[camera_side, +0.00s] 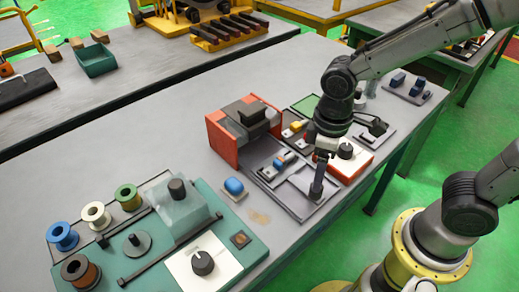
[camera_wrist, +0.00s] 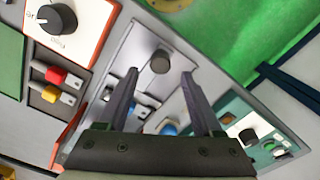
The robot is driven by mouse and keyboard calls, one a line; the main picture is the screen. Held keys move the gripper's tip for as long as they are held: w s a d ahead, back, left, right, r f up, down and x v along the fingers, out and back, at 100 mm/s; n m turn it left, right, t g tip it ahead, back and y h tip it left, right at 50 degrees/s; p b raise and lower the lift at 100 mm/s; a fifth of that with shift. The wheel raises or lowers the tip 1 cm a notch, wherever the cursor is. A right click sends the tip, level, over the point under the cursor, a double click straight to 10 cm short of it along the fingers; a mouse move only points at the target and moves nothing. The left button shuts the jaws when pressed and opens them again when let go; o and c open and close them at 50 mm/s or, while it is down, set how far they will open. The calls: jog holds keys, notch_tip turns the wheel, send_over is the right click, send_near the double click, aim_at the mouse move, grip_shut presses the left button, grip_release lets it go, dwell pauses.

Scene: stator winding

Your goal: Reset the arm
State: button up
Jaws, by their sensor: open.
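My gripper (camera_side: 316,192) points down over a grey fixture plate (camera_side: 292,201) in the side view. In the wrist view its two fingers stand apart with nothing held between them (camera_wrist: 159,72). A dark round post (camera_wrist: 160,62) on the grey plate shows between and beyond the fingertips. Small blue-and-grey parts (camera_side: 284,160) sit on the plate's left part. In the side view I cannot tell whether the fingertips touch the plate.
An orange-red box (camera_side: 222,142) stands left of the plate. A red box with a white dial panel (camera_side: 361,166) is close on the right. A teal base (camera_side: 75,258) carries wire spools and a dial at the front left.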

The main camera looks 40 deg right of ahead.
jog(key=shift+r, duration=0.2)
jog(key=s+d+r+m+t, duration=0.1)
jog(key=d+r+m+t, duration=0.25)
jog(key=d+r, duration=0.5)
jog(key=s+d+r+m+t, duration=0.1)
jog(key=s+r+m+t, duration=0.1)
jog(key=s, duration=0.6)
jog(key=shift+s+d+r, duration=0.15)
jog(key=shift+d+r, duration=0.1)
jog(key=shift+r, duration=0.35)
